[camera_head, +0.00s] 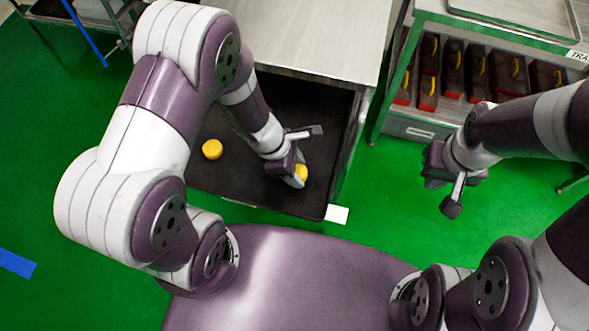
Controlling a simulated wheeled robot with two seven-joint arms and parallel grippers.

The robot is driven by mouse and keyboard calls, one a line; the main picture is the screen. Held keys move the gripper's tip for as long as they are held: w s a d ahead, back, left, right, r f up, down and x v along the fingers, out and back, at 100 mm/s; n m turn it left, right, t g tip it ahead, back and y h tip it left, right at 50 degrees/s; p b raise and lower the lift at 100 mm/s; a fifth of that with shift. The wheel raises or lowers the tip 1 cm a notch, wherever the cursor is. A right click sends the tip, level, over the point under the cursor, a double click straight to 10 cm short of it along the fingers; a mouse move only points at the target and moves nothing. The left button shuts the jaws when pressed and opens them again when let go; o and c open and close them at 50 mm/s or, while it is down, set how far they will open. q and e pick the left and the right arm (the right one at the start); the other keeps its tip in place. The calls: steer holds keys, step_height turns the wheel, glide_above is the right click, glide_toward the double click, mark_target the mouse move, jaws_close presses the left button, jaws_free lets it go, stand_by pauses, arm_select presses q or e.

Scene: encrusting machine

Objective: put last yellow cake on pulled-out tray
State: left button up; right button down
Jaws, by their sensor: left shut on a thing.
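The pulled-out tray (240,190) is dark and sits below the front of the metal table. One yellow cake (212,149) lies on the left part of the tray. My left gripper (297,176) is over the right part of the tray, shut on a second yellow cake (301,172), which is partly hidden by the gripper. I cannot tell whether that cake touches the tray. My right gripper (452,195) hangs over the green floor to the right of the tray, and its fingers are not clear enough to tell open from shut.
The metal table top (320,35) is above and behind the tray. A shelf rack (490,40) with several dark boxes with yellow handles stands at the right. A white tag (337,214) is at the tray's front right corner. Green floor lies between tray and rack.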

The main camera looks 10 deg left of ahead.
arm_select(q)
steer(key=shift+f, duration=0.25)
steer(key=o, duration=1)
steer(key=shift+o, duration=0.2)
steer(key=shift+r, duration=0.15)
